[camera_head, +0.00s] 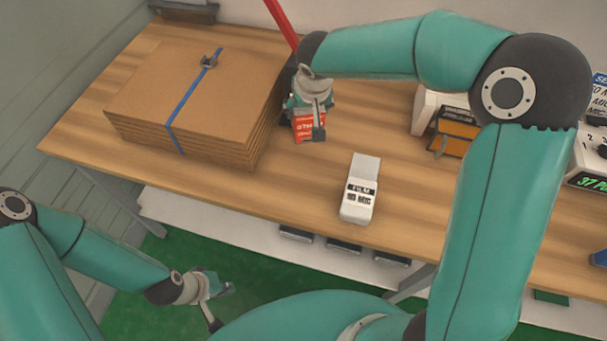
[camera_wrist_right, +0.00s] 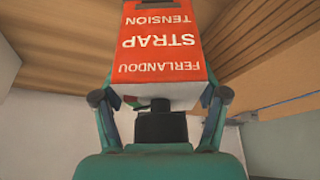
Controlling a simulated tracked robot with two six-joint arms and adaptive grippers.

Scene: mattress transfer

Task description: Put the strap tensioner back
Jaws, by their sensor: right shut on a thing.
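The strap tensioner is a box with a red label reading "FERLANDOU STRAP TENSION" (camera_head: 305,130), beside the right edge of the cardboard stack in the head view. My right gripper (camera_head: 317,122) is shut on it and hides part of it. In the right wrist view the tensioner (camera_wrist_right: 162,42) sits between the fingers of my right gripper (camera_wrist_right: 160,98), its label upside down. I cannot tell whether it touches the table. My left gripper (camera_head: 224,306) is open and empty, low in front of the table.
Flat cardboard sheets (camera_head: 235,95) with a blue strap (camera_head: 185,100) and metal buckle lie on the wooden table (camera_head: 265,190). An orange-fronted unit (camera_head: 457,130) and a display device (camera_head: 590,182) are right. A red bar (camera_head: 281,22) rises behind.

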